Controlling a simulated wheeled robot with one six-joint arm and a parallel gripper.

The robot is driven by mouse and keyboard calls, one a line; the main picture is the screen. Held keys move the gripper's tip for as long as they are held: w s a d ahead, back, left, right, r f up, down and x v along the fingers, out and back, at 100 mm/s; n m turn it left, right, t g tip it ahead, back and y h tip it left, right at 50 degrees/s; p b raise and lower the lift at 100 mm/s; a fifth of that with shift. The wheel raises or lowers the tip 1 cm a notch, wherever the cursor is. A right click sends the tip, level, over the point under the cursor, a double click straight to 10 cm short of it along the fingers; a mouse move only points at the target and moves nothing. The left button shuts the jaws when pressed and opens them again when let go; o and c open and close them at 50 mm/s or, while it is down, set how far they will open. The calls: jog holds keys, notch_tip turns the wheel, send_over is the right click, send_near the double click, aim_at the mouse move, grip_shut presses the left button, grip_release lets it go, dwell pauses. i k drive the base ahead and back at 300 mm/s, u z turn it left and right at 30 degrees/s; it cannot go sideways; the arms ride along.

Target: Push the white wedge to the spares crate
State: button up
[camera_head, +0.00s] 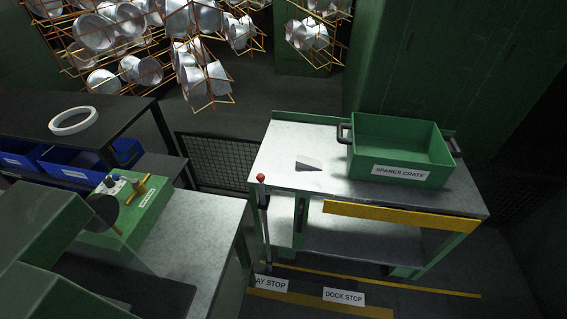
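The white wedge (309,161) lies on the pale metal top of the green cart (285,148), left of the crate. Its upper face is pale and its near side is dark. The green spares crate (400,173) stands on the right part of the same top, with a "SPARES CRATE" label on its front and dark handles at its ends. It looks empty. A clear strip of top separates the wedge from the crate. I cannot make out my gripper in this view.
A lever with a red knob (261,178) stands at the cart's left front corner. A yellow bar (400,216) runs along its front. A metal bench (205,225) at lower left carries a green control box (130,215). Blue bins (65,168) and a white ring (73,121) are farther left.

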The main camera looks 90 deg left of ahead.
aim_at(301, 161)
jog(key=u, duration=2.55)
jog(key=i, duration=1.3)
jog(key=u, duration=0.75)
jog(key=i, duration=0.25)
jog(key=u, duration=0.35)
